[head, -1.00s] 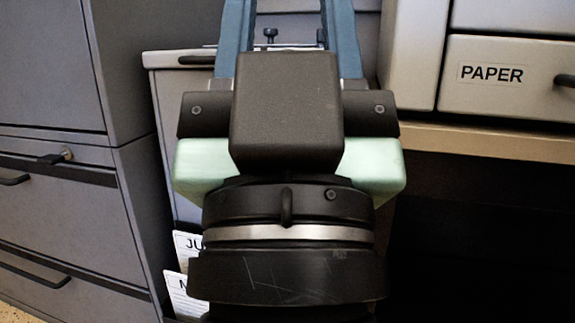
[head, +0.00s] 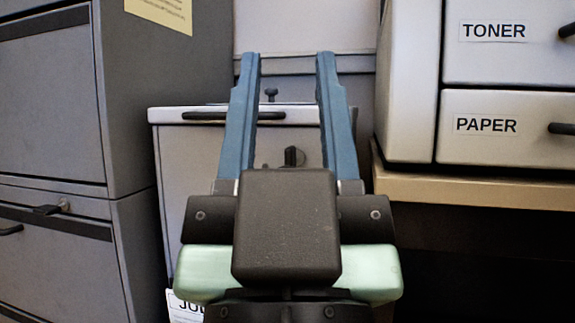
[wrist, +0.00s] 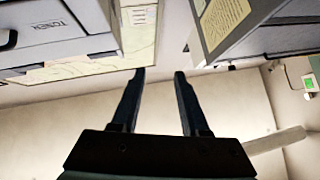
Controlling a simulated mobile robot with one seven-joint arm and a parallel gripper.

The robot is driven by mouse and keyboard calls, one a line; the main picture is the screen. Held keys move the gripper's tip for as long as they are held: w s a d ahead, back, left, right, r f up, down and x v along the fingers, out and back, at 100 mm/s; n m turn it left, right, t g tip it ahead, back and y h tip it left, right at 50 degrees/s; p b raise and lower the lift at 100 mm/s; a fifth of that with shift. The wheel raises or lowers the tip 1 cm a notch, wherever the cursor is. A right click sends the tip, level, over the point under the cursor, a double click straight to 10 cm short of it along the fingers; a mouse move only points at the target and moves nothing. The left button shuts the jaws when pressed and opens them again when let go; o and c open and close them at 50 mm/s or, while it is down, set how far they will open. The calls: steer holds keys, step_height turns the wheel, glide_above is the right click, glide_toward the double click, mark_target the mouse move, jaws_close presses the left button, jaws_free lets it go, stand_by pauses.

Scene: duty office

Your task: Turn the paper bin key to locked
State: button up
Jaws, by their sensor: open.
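In the head view, a dark key (head: 291,157) sits upright on the front of a grey bin (head: 190,150) with a dark bar handle near its top. My gripper (head: 287,60) is open and empty, its two blue fingers pointing up in the picture. The key shows between the fingers, nearer the right one, with no contact visible. My gripper's body hides the bin's lower front. The wrist view shows the open fingers (wrist: 160,75) with nothing between them; the key cannot be made out there.
Grey filing cabinets (head: 60,240) stand close on the left. On the right, drawers labelled TONER (head: 510,60) and PAPER (head: 510,145) stand on a wooden top (head: 470,190) with dark space beneath. Small dark knob (head: 271,94) shows above the bin's top.

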mark_target(288, 161)
steer(key=w+d+f+n+g+h+p, duration=0.25)
steer(key=w+n+g+h+p, duration=0.45)
steer(key=w+p, duration=1.1)
steer(key=s+a+f+n+g+y+p, duration=0.15)
steer(key=s+n+p, duration=0.25)
steer(key=n+p, duration=0.6)
steer(key=s+a+f+n+g+p, duration=0.1)
steer(key=s+a+f+n+p, duration=0.15)
steer(key=n+p, duration=0.7)
steer(key=s+a+f+n+g+y+p, duration=0.15)
steer(key=s+n+p, duration=0.35)
steer(key=p, duration=0.8)
steer(key=shift+n+t+h, duration=0.3)
steer(key=shift+n+t, duration=0.2)
steer(key=shift+n, duration=0.15)
steer(key=b+x, duration=0.2)
steer(key=x, duration=1.1)
steer(key=shift+w, duration=0.2)
jaws_close()
